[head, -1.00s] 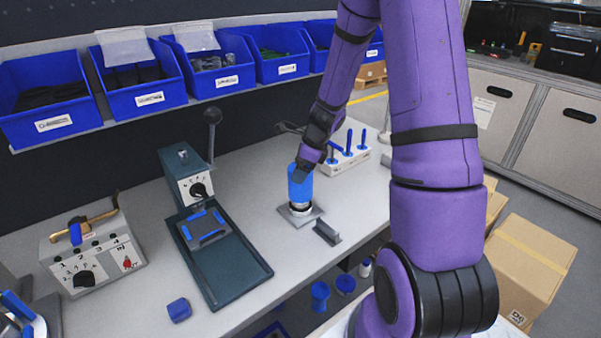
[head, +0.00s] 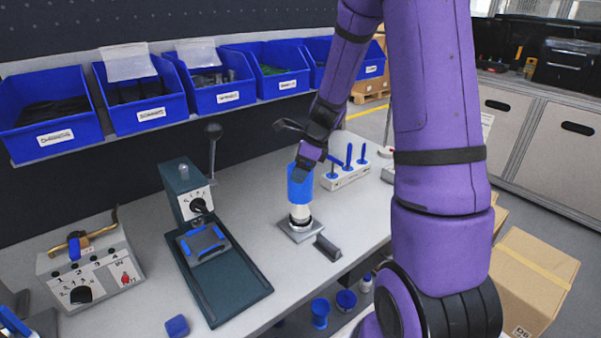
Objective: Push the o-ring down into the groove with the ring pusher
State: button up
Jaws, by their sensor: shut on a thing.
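My gripper (head: 307,162) is shut on the ring pusher (head: 300,184), a blue cylinder with a pale lower end. It stands upright over the machined housing (head: 300,225), which sits on a square grey base plate (head: 288,229) on the bench. The pale end is just above or touching the dark top of the housing; I cannot tell which. The o-ring and its groove are too small and too covered to make out.
A small dark block (head: 328,248) lies close to the right of the plate. A white rack (head: 345,177) with blue tools stands behind right. A lever press (head: 190,205) stands left, and blue bins (head: 150,100) line the back. Bench between press and plate is clear.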

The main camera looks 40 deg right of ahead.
jog(key=shift+r, duration=2.05)
jog(key=shift+s, duration=0.1)
